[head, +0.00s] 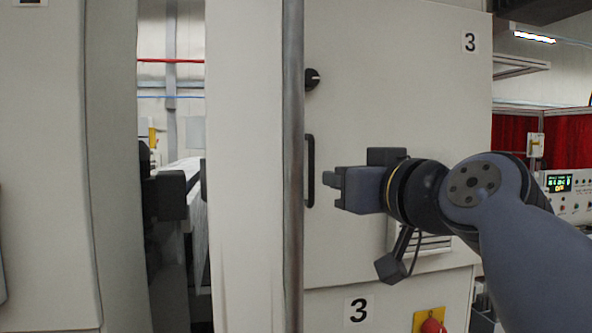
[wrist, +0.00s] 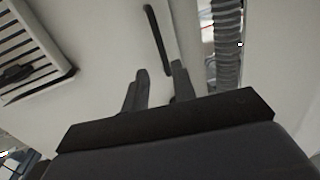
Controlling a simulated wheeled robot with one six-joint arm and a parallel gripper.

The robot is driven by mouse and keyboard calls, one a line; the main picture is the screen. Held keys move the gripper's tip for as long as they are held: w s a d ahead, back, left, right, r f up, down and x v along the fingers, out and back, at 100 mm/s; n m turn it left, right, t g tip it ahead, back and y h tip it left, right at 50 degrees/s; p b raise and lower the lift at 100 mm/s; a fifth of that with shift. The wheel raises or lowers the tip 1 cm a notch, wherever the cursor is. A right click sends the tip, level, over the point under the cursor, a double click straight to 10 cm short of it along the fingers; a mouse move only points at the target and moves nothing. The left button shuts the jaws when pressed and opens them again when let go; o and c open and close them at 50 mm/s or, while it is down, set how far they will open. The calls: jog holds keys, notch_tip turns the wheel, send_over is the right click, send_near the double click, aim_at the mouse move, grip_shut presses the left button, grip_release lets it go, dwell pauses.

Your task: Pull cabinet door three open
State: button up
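A black knob (head: 312,79) sits above the handle. A vertical metal post (head: 293,160) stands close to its left. A vent grille (wrist: 28,50) lies on the door. A red button (head: 432,325) on a yellow plate is below the door.

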aim_at(313, 171)
jog(key=p+x, duration=0.2)
jog(key=x, duration=0.2)
jog(key=p+x, duration=0.2)
jog(key=x, duration=0.3)
jog(key=shift+r, duration=0.25)
jog(key=shift+x, duration=0.85)
jog(key=shift+s+f, duration=0.1)
jog(key=shift+f, duration=0.05)
grip_shut()
